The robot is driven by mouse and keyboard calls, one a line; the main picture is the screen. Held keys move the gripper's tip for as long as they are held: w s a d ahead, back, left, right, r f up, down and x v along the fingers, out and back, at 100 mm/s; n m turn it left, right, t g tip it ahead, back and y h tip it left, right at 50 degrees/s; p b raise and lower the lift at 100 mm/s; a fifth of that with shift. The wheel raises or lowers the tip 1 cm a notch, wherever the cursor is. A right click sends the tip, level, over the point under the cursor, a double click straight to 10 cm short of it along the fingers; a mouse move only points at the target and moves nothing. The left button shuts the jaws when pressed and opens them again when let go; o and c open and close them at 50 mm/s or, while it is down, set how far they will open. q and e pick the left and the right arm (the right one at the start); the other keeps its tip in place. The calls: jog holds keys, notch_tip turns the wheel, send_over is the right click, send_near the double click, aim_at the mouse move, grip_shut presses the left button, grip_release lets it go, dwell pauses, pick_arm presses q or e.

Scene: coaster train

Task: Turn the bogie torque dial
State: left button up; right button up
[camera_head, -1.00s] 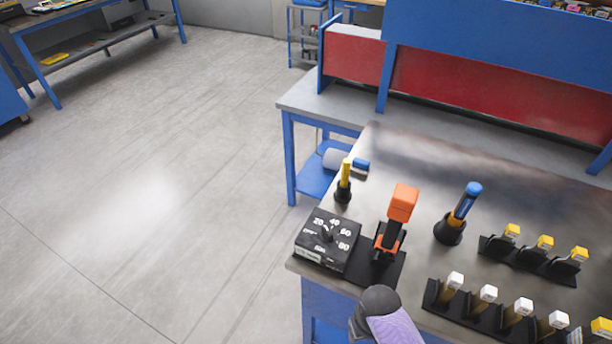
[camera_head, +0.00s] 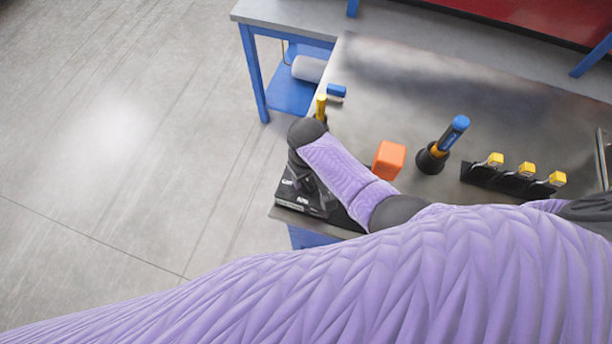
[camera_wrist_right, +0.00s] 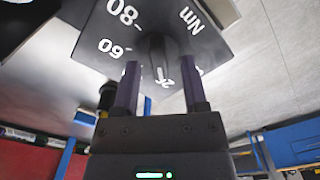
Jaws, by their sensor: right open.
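The bogie torque dial is a black box (camera_head: 298,198) with white numbers at the front left corner of the metal worktable. My right gripper (camera_head: 306,181) is over it, and my purple-sleeved arm hides most of the box. In the right wrist view, the dark dial knob (camera_wrist_right: 157,50) stands on the black dial face (camera_wrist_right: 205,50), with 80, 60 and Nm readable. My open right gripper (camera_wrist_right: 157,78) points at the face, one finger on each side of the knob. A gap shows between knob and fingers. My left gripper is not in view.
A yellow-handled tool (camera_head: 321,107) stands behind the dial. A rack of yellow-topped pieces (camera_head: 513,181) lies to the right.

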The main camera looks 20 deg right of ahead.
jog(key=shift+f, duration=0.15)
grip_shut()
dwell(0.4)
jog(key=shift+m+p, duration=0.7)
jog(key=shift+m, duration=0.4)
jog(key=m+p, duration=0.1)
jog(key=m, duration=0.1)
jog(key=shift+d+m, duration=0.1)
jog(key=shift+m, duration=0.2)
jog(key=m+p, duration=0.1)
jog(key=m, duration=0.3)
jog(key=shift+d+m, duration=0.15)
jog(key=shift+m, duration=0.25)
